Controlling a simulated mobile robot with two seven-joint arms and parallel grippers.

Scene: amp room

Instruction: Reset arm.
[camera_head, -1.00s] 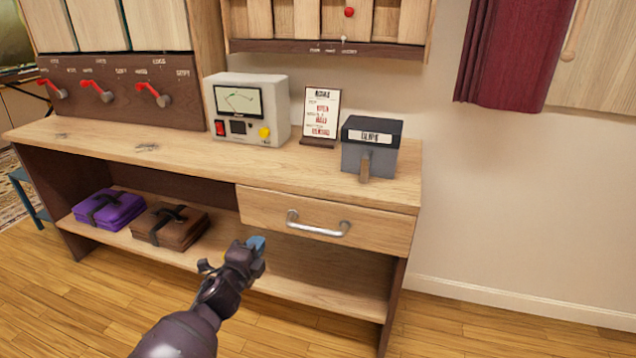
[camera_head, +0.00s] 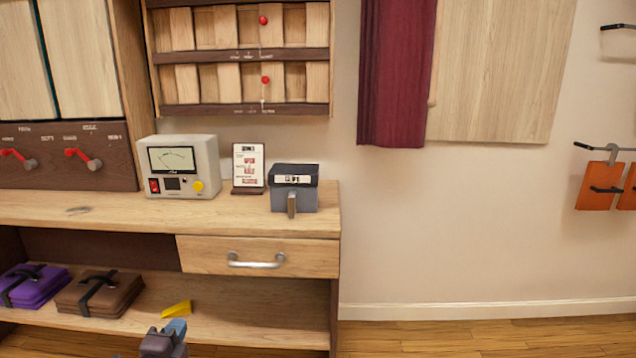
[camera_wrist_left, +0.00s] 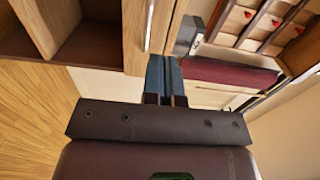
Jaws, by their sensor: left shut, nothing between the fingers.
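My left gripper (camera_head: 174,328) shows at the bottom of the head view, in front of the desk's lower shelf and below the drawer. Its blue fingers also show in the left wrist view (camera_wrist_left: 164,78), shut together with nothing between them. Most of the left arm is below the head view's edge. My right gripper is not in view.
A wooden desk (camera_head: 130,211) has a closed drawer with a metal handle (camera_head: 256,261). A meter box (camera_head: 183,165), a small sign (camera_head: 248,167) and a grey box (camera_head: 294,188) stand on top. Purple (camera_head: 32,287) and brown (camera_head: 97,293) cases and a yellow piece (camera_head: 177,309) lie on the lower shelf. Open floor is at right.

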